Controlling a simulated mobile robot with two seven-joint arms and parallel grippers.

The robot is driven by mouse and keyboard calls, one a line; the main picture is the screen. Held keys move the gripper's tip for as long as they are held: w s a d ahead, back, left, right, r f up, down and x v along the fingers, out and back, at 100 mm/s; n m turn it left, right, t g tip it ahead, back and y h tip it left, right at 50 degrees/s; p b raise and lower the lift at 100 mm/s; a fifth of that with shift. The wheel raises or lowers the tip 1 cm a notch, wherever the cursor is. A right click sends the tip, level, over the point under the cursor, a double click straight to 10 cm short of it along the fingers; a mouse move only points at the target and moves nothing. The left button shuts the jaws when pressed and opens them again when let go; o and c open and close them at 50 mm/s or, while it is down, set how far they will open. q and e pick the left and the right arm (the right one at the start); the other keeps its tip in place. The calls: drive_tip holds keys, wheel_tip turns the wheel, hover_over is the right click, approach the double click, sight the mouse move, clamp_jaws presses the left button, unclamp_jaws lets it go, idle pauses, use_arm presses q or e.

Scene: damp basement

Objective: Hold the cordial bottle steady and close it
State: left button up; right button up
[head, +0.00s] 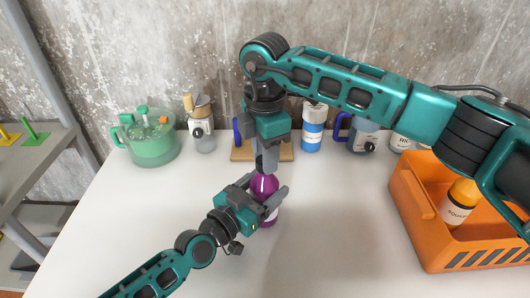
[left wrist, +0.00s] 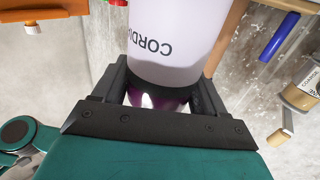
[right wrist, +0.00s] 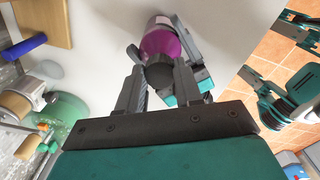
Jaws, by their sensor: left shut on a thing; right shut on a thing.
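The cordial bottle (head: 264,186) is purple with a white label and stands upright on the white table; its label (left wrist: 172,45) fills much of the left wrist view. My left gripper (head: 265,197) is shut around the bottle's body from the front left. A dark cap (right wrist: 160,76) is between the fingers of my right gripper (right wrist: 160,84), which points down from above at the bottle's top. The cap lines up with the bottle; the fingers hide the joint, so I cannot tell whether it is seated.
An orange crate (head: 408,205) holding an orange-capped bottle (head: 458,203) stands at right. Along the wall are a green pot (head: 152,148), a jar (head: 202,135), a wooden board (head: 243,154), a blue bottle (head: 312,130) and a blue-handled jug (head: 362,136). The table's front left is clear.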

use_arm(q)
drive_tip(key=c, duration=0.6)
drive_tip(key=shift+o, duration=0.2)
use_arm(e)
drive_tip(key=m, duration=0.4)
drive_tip(key=shift+m, duration=0.4)
drive_tip(key=m, duration=0.4)
drive_tip(key=o, duration=0.7)
drive_tip(key=shift+o, duration=0.2)
drive_tip(key=n, duration=0.4)
drive_tip(key=shift+n, duration=0.3)
drive_tip(key=n, duration=0.4)
